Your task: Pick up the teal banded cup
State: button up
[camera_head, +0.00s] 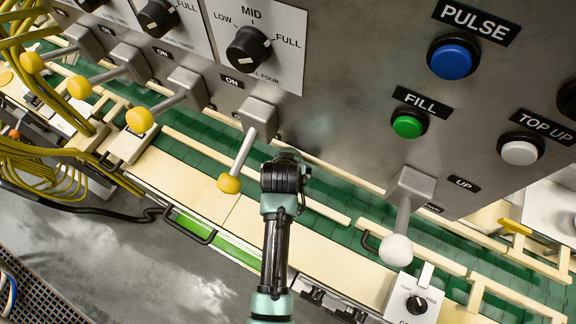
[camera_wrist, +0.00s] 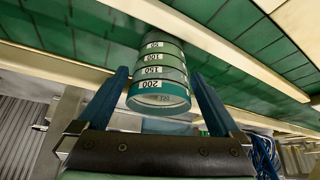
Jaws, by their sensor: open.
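The teal banded cup (camera_wrist: 158,92) shows in the wrist view, with pale labels reading 50, 100, 150 and 200 along its side. It lies between the two blue fingers of my gripper (camera_wrist: 160,76), which are open with gaps on both sides of it. The cup's far end is over the green tiled belt (camera_wrist: 90,45); its contact with the belt is unclear. In the head view my arm reaches up to the belt below the panel, and the cup does not show there; my fingers are hidden.
Pale rails (camera_head: 330,211) run along the green belt. The grey panel overhangs it, with a yellow-knobbed lever (camera_head: 229,184) left of my arm and a white-knobbed lever (camera_head: 396,250) to the right. A small dial box (camera_head: 416,302) stands at lower right. Yellow cables (camera_head: 40,165) hang at left.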

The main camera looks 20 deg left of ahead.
jog(key=c, duration=1.4)
jog(key=shift+r, duration=0.1)
